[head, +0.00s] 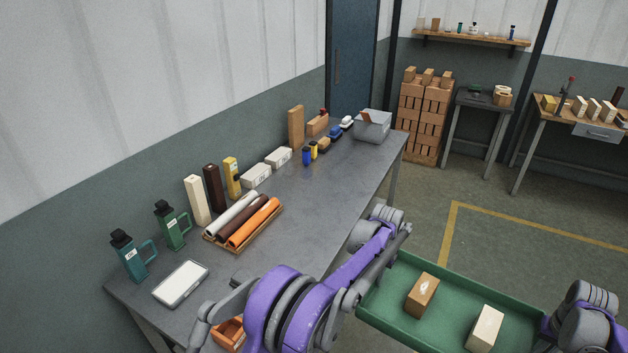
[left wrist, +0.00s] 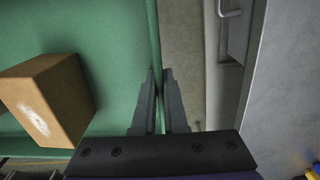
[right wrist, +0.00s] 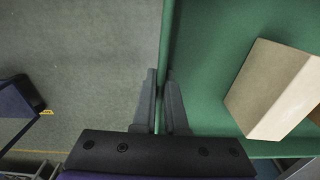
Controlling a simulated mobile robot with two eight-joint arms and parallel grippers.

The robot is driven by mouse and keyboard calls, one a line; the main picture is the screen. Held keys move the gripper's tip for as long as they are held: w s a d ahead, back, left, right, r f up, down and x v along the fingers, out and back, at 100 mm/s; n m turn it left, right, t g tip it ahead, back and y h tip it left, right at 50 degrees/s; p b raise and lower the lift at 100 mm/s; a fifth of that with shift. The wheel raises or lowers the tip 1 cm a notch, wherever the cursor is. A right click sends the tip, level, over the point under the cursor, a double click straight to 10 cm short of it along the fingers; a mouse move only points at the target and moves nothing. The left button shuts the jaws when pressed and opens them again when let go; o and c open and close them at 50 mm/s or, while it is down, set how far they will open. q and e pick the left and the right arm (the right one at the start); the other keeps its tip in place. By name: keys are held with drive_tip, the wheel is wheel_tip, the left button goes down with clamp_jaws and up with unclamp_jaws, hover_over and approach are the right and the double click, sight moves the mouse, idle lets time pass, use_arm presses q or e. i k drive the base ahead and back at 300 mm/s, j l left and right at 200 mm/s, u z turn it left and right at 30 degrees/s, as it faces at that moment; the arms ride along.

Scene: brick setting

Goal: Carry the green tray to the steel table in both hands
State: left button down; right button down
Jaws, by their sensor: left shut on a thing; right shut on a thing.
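The green tray (head: 388,308) is in the lower right of the head view, held off the floor beside the long grey steel table (head: 330,190). A brown block with a white mark (head: 422,295) and a cream block (head: 486,328) lie in it. In the left wrist view, my left gripper (left wrist: 158,75) is shut on one tray wall, with the brown block (left wrist: 50,98) inside. In the right wrist view, my right gripper (right wrist: 161,75) is shut on the opposite wall, near the cream block (right wrist: 268,88). In the head view my arms hide both sets of fingertips.
Bottles, boxes, a rack of rolls (head: 245,222), a white-topped case (head: 181,283) and a grey bin (head: 372,126) stand on the long table. Its right-hand middle stretch is bare. A brick stack (head: 425,118) and small table (head: 484,98) stand behind. Open floor lies right.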

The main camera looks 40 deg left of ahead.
sight(335, 198)
drive_tip(key=i+l, duration=0.1)
drive_tip(key=i, duration=3.1)
drive_tip(key=i+j+u, duration=0.1)
drive_tip(key=u, duration=3.1)
